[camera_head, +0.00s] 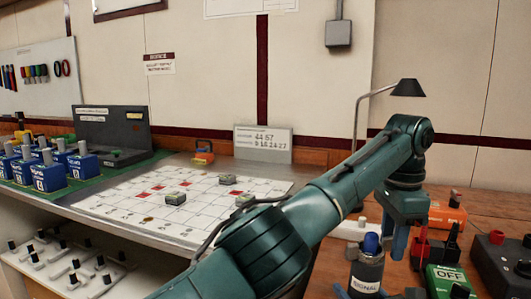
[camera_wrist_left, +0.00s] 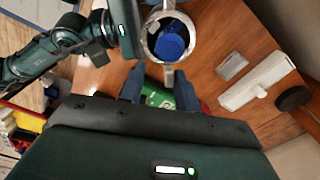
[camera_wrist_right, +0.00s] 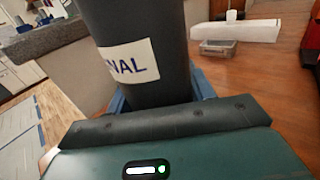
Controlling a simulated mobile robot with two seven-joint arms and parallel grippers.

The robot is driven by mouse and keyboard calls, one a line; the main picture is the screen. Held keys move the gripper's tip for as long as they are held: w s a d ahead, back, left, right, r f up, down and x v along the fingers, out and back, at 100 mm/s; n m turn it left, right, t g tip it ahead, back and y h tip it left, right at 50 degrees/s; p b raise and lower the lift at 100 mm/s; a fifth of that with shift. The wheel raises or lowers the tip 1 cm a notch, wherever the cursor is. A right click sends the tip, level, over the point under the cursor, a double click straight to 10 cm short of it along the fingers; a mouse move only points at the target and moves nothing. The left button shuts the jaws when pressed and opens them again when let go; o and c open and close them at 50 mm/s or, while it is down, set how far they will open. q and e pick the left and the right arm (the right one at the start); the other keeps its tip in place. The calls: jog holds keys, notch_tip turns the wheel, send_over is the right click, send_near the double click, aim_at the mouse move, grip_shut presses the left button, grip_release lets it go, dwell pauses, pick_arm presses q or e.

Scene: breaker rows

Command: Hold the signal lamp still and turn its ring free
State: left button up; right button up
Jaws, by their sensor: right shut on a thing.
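The signal lamp (camera_head: 367,274) stands upright at the lower right of the head view, a dark cylinder with a SIGNAL label and a blue lens. The left wrist view shows its grey ring (camera_wrist_left: 150,30) around the blue lens (camera_wrist_left: 170,45), with a small tab towards my left gripper. My right gripper (camera_wrist_right: 160,97) is shut on the lamp's dark body, with a finger on each side. My left gripper (camera_head: 400,243) points down beside the lamp top. In the left wrist view its fingers (camera_wrist_left: 158,84) are apart, with the ring just beyond them and nothing gripped.
A green OFF box (camera_head: 447,281) and a dark box with knobs (camera_head: 502,262) stand right of the lamp. An orange box (camera_head: 447,216) and a desk lamp (camera_head: 407,89) are behind. A gridded board (camera_head: 120,205) and blue breakers (camera_head: 45,178) lie left.

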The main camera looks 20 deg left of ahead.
pick_arm(q)
jog(key=s+m, duration=0.1)
jog(key=m, duration=0.3)
jog(key=s+m, duration=0.1)
jog(key=m, duration=0.3)
jog(key=s+a+m, duration=0.1)
jog(key=s+m, duration=0.1)
jog(key=m, duration=0.2)
jog(key=shift+s, duration=0.1)
jog(key=shift+s+r+m, duration=0.1)
jog(key=shift+r+m, duration=0.25)
jog(key=shift+m, duration=0.25)
notch_tip(320, 180, up, 11)
jog(key=w+a+r+n+t, duration=0.1)
jog(key=w+a+n+t, duration=0.1)
jog(key=w+a, duration=0.4)
jog(key=w+a+r+n+t, duration=0.2)
jog(key=w+a, duration=0.4)
jog(key=a, duration=0.7)
jog(key=w+a+r+n+t+h, duration=0.1)
jog(key=w+a+n+t, duration=0.2)
jog(key=w+a, duration=0.3)
jog(key=a+t, duration=0.1)
jog(key=a, duration=0.3)
jog(key=shift+a+r+t, duration=0.3)
jog(key=shift+t, duration=0.1)
